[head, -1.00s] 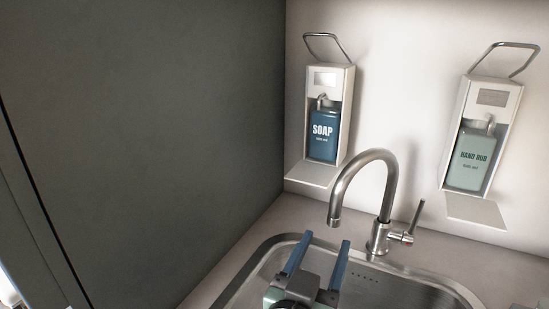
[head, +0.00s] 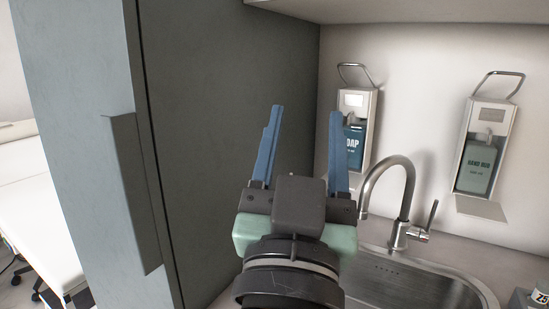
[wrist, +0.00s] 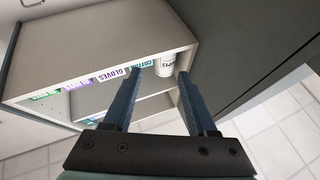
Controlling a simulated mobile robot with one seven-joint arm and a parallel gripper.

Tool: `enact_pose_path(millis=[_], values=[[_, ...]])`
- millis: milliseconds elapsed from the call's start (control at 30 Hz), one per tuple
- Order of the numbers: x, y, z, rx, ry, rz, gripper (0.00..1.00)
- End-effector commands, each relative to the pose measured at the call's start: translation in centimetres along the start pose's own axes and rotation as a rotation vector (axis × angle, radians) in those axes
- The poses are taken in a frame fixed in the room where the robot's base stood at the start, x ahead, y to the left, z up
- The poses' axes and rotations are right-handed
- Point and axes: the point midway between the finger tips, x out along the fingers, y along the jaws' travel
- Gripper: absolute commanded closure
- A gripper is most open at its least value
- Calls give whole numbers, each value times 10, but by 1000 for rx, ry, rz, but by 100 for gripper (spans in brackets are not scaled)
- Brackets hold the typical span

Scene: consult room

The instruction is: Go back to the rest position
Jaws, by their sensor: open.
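My gripper (head: 306,112) is raised in the middle of the head view, its two blue fingers spread apart and pointing up. Nothing is between them. In the head view it is in front of the grey cabinet side and left of the tap, and one finger covers part of the soap dispenser. In the wrist view the open fingers (wrist: 158,75) point toward a shelf (wrist: 95,68) with glove boxes (wrist: 112,77) and a white tub (wrist: 165,65).
A steel sink (head: 420,285) with a curved tap (head: 402,190) is at the lower right. The soap dispenser (head: 358,105) and hand rub dispenser (head: 482,150) hang on the wall. A tall grey cabinet (head: 215,130) stands close on the left, with a white couch (head: 35,215) beyond.

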Motion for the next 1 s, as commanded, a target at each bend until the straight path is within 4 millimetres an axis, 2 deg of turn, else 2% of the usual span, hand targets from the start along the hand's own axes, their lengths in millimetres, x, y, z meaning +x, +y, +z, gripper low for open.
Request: enact_pose_path(millis=[33, 100, 167, 200, 300, 433, 600, 1000], values=[[-2, -7, -40, 9, 94, -39, 42], [-10, -19, -92, 14, 221, -101, 42], [-24, -28, -134, 14, 334, -152, 42], [-5, -30, -151, 12, 307, -147, 42], [12, -33, -178, 12, 300, -145, 42], [28, -35, -205, 13, 297, -145, 42], [39, -37, -223, 14, 295, -145, 42], [40, -37, -224, 14, 294, -145, 42]])
